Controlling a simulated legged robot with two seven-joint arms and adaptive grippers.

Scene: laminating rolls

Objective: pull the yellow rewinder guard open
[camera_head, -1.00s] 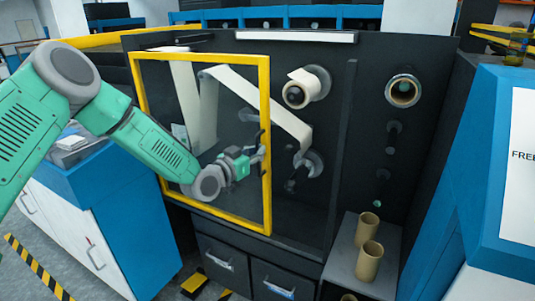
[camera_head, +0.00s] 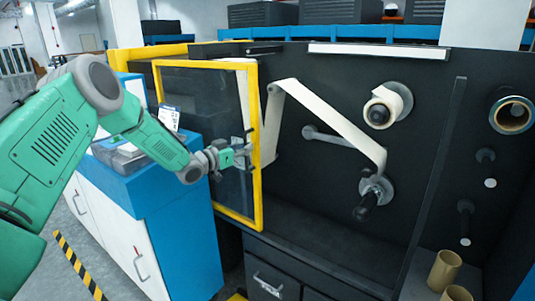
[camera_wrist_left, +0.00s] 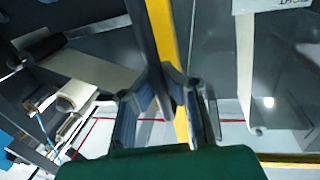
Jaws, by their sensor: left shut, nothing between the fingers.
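The rewinder guard (camera_head: 257,110) is a yellow frame around a clear panel. In the head view it stands swung out from the dark machine front, on the left, and the web and rolls to its right are uncovered. My left gripper (camera_head: 245,152) is at the guard's right edge, beside the dark handle, and looks shut with nothing held. My right gripper is in neither view.
A white web (camera_head: 330,117) runs between rollers to a spindle (camera_head: 370,195). A cream roll (camera_head: 384,106) and another roll (camera_head: 512,113) sit on the panel. Brown cores (camera_head: 444,269) stand at lower right. A blue and white cabinet (camera_head: 175,205) stands left of the guard.

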